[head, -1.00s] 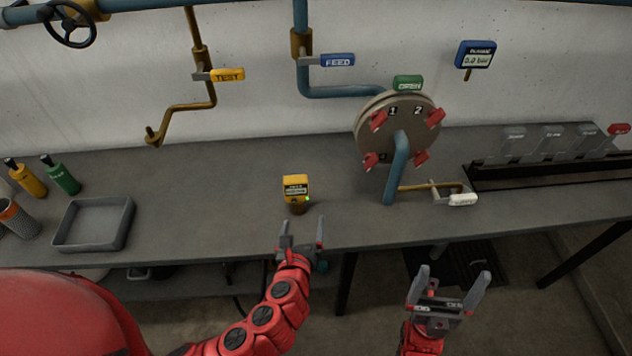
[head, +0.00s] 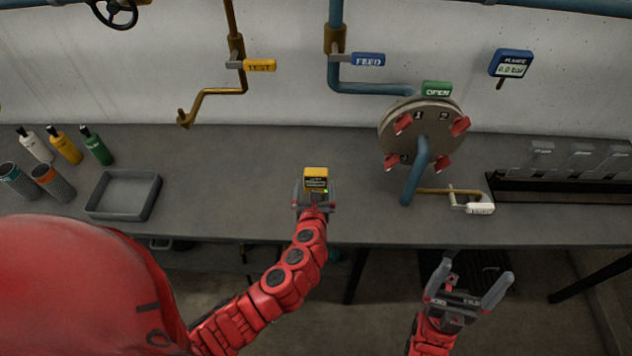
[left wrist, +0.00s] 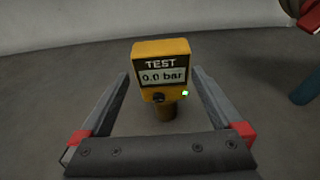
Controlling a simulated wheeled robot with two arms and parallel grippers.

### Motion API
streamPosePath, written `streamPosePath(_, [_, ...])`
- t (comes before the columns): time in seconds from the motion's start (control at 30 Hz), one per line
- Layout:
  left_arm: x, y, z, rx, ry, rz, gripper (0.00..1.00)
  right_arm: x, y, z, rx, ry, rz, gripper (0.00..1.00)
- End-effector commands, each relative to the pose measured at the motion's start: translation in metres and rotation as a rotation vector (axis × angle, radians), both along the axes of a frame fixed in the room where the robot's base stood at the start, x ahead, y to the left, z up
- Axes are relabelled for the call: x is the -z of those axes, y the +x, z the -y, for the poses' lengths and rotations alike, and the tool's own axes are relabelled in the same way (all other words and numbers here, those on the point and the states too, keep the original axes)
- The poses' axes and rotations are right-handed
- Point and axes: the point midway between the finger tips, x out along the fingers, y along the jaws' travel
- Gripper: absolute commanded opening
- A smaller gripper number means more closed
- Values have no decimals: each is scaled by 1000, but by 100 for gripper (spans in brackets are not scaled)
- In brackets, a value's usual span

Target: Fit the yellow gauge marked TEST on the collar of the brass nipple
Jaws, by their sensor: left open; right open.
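The yellow gauge (head: 316,178) stands upright on the bench near its front edge. In the left wrist view the gauge (left wrist: 161,62) reads TEST and 0.0 bar, with a green light and a short brass stem below. My left gripper (head: 315,196) is open, its two fingers on either side of the gauge's stem, with gaps showing in the left wrist view (left wrist: 162,95). The brass nipple is likely the open end (head: 184,119) of the brass pipe under the yellow TEST valve handle (head: 260,66); its collar is too small to make out. My right gripper (head: 469,279) is open and empty in front of the bench.
A grey tray (head: 124,212), several bottles (head: 66,146) and cans (head: 52,183) stand at the left. A round flanged cover (head: 420,133) with red clamps and a blue pipe stands right of the gauge. A blue gauge (head: 511,64) hangs on the wall.

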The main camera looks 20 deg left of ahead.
Motion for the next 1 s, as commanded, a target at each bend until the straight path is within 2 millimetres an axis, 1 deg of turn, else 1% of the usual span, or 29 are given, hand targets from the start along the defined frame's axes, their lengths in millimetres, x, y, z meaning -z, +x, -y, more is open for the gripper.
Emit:
streamPosePath(0.03, [1, 4, -2, -3, -1, -2, 100, -3, 0, 0, 0, 0, 0, 100])
streamPosePath(0.13, [4, 9, -4, -3, 2, -5, 100, -4, 0, 0, 0, 0, 0, 100])
streamPosePath(0.27, [4, 14, -4, -1, 0, -1, 100, -6, 0, 0, 0, 0, 0, 100])
streamPosePath(0.5, [9, 40, -9, -4, -3, -2, 100, -19, 0, 0, 0, 0, 0, 100])
streamPosePath(0.63, [15, 53, -13, -2, -2, -1, 100, -19, 0, 0, 0, 0, 0, 100])
streamPosePath(0.8, [18, 60, -14, -2, 0, -3, 100, -19, 0, 0, 0, 0, 0, 100])
streamPosePath(1.0, [18, 60, -14, -1, 0, -3, 100, -19, 0, 0, 0, 0, 0, 100])
